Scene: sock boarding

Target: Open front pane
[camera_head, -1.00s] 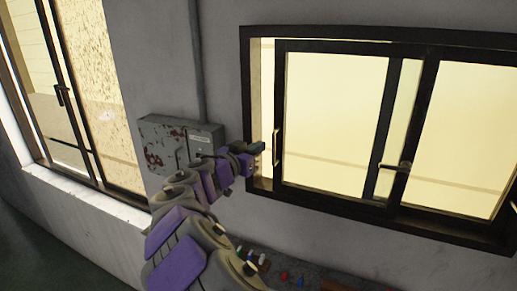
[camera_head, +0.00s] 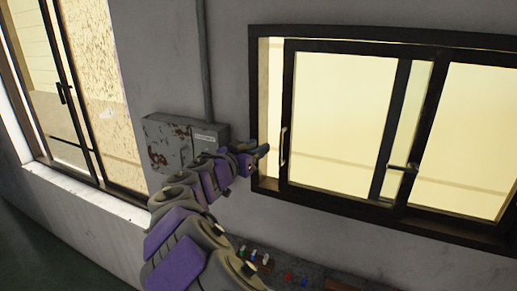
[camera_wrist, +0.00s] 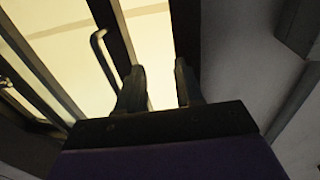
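The front pane (camera_head: 340,118) is a dark-framed sliding pane in the window on the right of the head view. A gap shows between its left edge and the window frame (camera_head: 255,100). A pale upright handle (camera_head: 284,147) sits on the pane's left stile. It also shows in the wrist view as a curved handle (camera_wrist: 99,52), left of my gripper. My gripper (camera_head: 262,150) is just left of the handle, at the window frame's left side. In the wrist view my gripper (camera_wrist: 158,82) has two dark fingers apart with nothing between them. The handle lies outside the fingers.
A rusty grey box (camera_head: 180,140) with a conduit (camera_head: 204,60) is on the wall left of the window. Another window (camera_head: 85,90) is at the far left. Small coloured items (camera_head: 265,259) lie below the window. A dark latch (camera_head: 402,168) sits at the right stile.

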